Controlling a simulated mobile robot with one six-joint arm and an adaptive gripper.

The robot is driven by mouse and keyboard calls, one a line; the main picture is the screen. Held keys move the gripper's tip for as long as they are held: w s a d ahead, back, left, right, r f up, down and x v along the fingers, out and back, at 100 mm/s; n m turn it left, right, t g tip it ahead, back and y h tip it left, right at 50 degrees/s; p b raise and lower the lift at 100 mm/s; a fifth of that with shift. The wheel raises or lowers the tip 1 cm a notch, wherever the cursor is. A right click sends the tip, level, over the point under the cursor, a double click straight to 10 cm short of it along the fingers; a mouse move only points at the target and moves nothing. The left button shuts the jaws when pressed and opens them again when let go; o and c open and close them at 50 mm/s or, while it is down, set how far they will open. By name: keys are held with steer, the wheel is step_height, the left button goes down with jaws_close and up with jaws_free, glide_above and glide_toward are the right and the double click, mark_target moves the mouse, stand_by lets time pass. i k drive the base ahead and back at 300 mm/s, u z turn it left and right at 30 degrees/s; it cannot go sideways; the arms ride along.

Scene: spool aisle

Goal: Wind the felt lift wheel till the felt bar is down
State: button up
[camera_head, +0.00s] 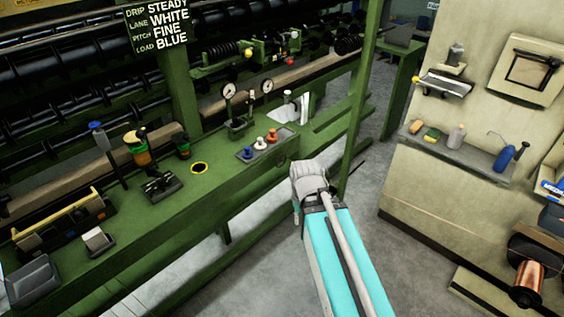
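I cannot pick out the felt lift wheel for certain in the head view. A long tan bar (52,204) runs along the back of the green bench, below the black rollers; I cannot tell whether it is the felt bar, or whether it is up or down. My arm reaches up from the bottom centre to the bench's right front edge. Its grey joint covers part of what lies behind it. My gripper's fingers do not show.
The green bench (190,205) carries two gauges (229,90), blue, white and orange knobs (260,143), bottles and a toolbox (62,225). A green post (362,100) stands behind my arm. A beige wall with a shelf (455,150) and a copper spool (528,280) are right. Grey floor lies between.

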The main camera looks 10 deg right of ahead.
mark_target(280, 159)
steer(key=u, duration=1.75)
steer(key=i, duration=1.05)
steer(key=z, duration=1.3)
